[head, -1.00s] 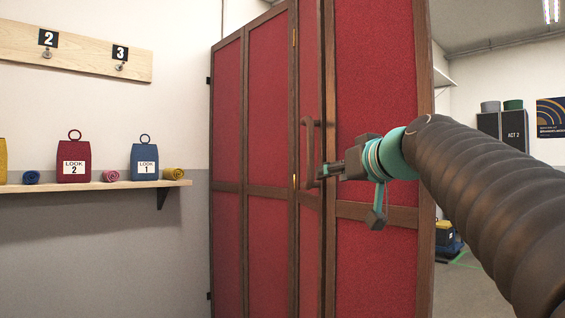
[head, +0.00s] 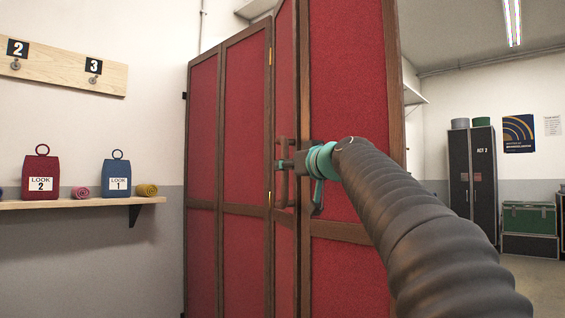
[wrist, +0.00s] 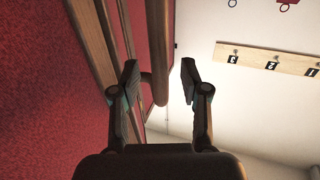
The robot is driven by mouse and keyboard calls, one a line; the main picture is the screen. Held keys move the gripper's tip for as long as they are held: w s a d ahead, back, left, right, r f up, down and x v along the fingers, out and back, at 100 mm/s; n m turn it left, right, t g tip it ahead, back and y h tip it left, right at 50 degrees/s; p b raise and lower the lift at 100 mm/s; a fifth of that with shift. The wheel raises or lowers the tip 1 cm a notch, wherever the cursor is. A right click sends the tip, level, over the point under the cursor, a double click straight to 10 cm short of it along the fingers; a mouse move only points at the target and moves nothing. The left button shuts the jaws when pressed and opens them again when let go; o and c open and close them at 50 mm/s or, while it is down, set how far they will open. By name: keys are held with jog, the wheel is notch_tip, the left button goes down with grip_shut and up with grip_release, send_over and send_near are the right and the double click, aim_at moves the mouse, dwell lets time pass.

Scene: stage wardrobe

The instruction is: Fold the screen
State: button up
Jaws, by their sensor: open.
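The folding screen (head: 350,110) has red cloth panels in dark brown wooden frames. Its panels stand at angles to each other, partly folded, with a hinge line near the middle. A wooden bar handle (head: 283,165) is fixed on a frame post near the middle. My gripper (head: 284,164) is at the handle in the head view, with my arm reaching in from the right. In the wrist view the handle (wrist: 160,85) stands between the two open fingers of my gripper (wrist: 160,82), with gaps visible on both sides.
A shelf (head: 80,204) at left holds a red bag (head: 41,172), a blue bag (head: 117,175) and small rolls. A hook board (head: 60,65) hangs above. At right stand a dark cabinet (head: 472,175) and a green trunk (head: 528,217). Floor there looks clear.

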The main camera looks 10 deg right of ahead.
aim_at(285, 192)
jog(key=shift+p+x, duration=0.3)
jog(key=shift+x, duration=1.2)
grip_shut()
